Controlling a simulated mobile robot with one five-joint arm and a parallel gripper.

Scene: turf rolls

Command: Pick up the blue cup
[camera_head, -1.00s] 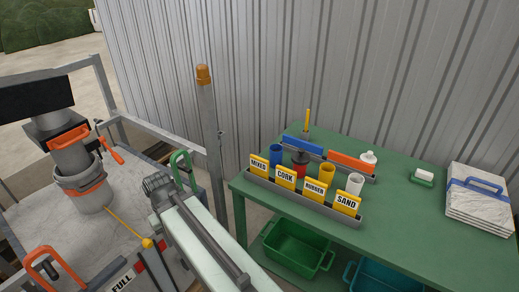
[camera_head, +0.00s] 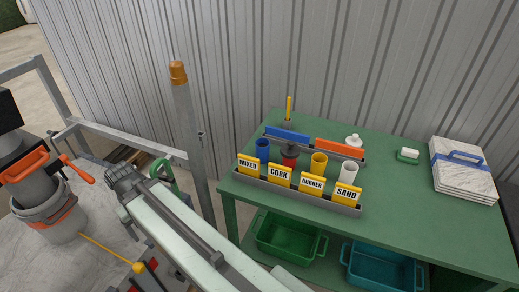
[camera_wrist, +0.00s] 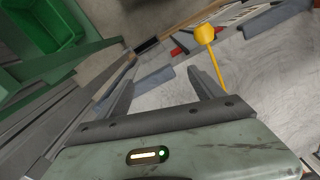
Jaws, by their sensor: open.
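The blue cup (camera_head: 263,148) stands upright on the green table (camera_head: 420,225), behind the "MIXED" sign at the left end of a grey rack (camera_head: 295,193). The sign hides its lower part. My gripper (camera_wrist: 160,85) shows in the wrist view with its two fingers apart and nothing between them. It points down at grey floor and a pale slab, away from the cup. The cup is not in the wrist view. In the head view my arm lies at the lower left, left of the table, and the fingers cannot be made out there.
A dark-lidded red cup (camera_head: 290,158), a yellow cup (camera_head: 319,163) and a white cup (camera_head: 348,171) stand right of the blue one. Blue (camera_head: 287,136) and orange (camera_head: 340,149) bars lie behind. A grey post (camera_head: 192,135) rises left of the table. Green (camera_head: 287,238) and teal (camera_head: 380,268) bins sit below.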

